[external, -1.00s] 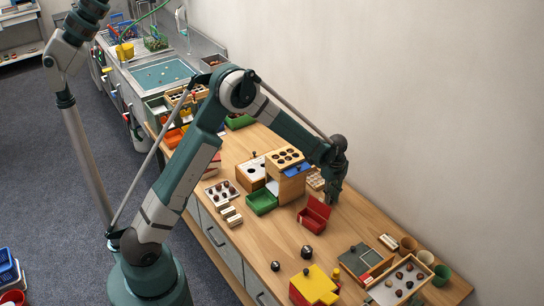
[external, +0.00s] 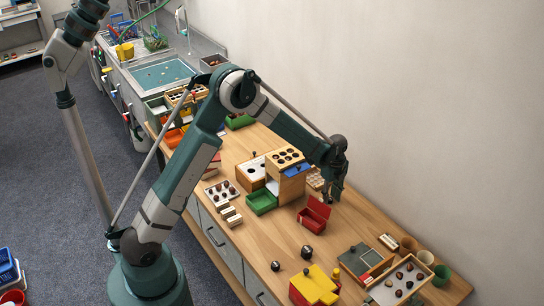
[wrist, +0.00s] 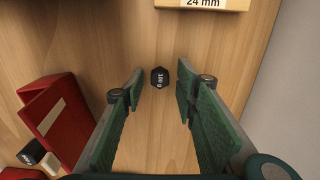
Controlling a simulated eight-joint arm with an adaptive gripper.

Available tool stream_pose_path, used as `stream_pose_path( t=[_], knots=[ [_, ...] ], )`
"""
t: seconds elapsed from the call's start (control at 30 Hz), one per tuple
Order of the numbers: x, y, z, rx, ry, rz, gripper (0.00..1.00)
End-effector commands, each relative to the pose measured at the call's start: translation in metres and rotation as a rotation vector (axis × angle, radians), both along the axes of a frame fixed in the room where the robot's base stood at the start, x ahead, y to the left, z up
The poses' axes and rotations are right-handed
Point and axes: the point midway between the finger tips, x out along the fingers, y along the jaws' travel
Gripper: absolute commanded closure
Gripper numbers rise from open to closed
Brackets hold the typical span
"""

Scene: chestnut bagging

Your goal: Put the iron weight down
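The iron weight, a small dark six-sided piece marked 100 g (wrist: 160,77), stands on the wooden tabletop in the wrist view. My gripper (external: 333,196) is over the table near the open red box in the external view. Its two green fingers are spread wide in the wrist view, one on each side of the weight, with a clear gap on both sides. The fingers are empty. I cannot make out this weight in the external view. Two other dark weights, one (external: 276,266) and another (external: 307,252), stand farther forward on the table.
The red box (external: 314,214) with its lid up is close to my gripper. A wooden block labelled 24 mm (wrist: 200,4) lies beyond the weight. A holed wooden stand (external: 290,183) and a green tray (external: 262,202) are to the left. The wall is close on the right.

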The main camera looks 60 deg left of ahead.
Motion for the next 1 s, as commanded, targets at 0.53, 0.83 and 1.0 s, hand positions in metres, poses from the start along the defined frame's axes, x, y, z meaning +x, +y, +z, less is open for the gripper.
stream_pose_path(
  t=[0.53,0.83,1.0],
  knots=[
    [0.0,0.0,0.071,0.0,0.0,0.0,0.7],
    [0.0,0.0,0.11,0.0,0.0,0.0,0.7],
    [0.0,0.0,0.119,0.0,0.0,0.0,0.7]
  ],
)
